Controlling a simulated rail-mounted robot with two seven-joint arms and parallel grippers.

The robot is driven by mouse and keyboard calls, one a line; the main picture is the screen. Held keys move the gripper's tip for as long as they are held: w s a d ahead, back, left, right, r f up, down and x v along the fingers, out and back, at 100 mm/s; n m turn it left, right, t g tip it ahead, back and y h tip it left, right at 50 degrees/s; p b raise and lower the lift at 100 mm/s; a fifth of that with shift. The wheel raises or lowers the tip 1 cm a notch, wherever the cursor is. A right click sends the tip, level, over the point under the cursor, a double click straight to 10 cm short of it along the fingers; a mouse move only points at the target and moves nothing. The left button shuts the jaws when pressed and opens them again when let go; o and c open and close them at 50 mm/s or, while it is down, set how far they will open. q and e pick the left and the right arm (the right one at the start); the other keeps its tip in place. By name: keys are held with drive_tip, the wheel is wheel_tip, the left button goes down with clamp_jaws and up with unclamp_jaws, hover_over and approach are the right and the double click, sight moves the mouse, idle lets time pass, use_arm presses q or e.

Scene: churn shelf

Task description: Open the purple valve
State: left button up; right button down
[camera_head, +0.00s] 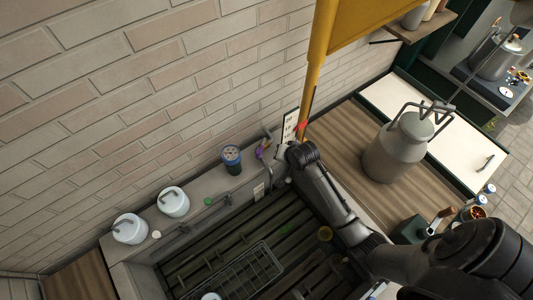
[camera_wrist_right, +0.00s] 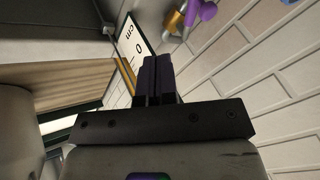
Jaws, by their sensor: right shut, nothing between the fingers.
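The purple valve (camera_head: 260,151) is small in the head view, on the ledge by the brick wall, just left of the end of my right arm. In the right wrist view the purple valve handle (camera_wrist_right: 207,10) shows at the top edge, beside a brass-coloured fitting (camera_wrist_right: 173,21), and is partly cut off. My right gripper (camera_wrist_right: 156,62) is shut and empty, with its fingers pointing toward the wall. The valve is up and to the right of the fingertips in that view, apart from them. My left gripper is not in view.
A white scale marked "cm" (camera_wrist_right: 127,47) stands close to the fingers. A yellow post (camera_head: 318,70) rises behind the arm. A blue-lidded jar (camera_head: 231,158) and two white canisters (camera_head: 173,202) stand on the ledge. A large metal churn (camera_head: 396,151) stands on the wooden counter at right.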

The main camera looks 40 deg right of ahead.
sight(261, 148)
drive_tip(key=x, duration=0.3)
drive_tip(key=w+a+x, duration=0.1)
drive_tip(key=x, duration=0.5)
drive_tip(key=shift+w+a+r, duration=0.25)
drive_tip(key=shift+w, duration=0.05)
drive_tip(key=shift+w+a+f, duration=0.15)
drive_tip(key=shift+w+a, duration=0.2)
drive_tip(key=shift+w, duration=0.15)
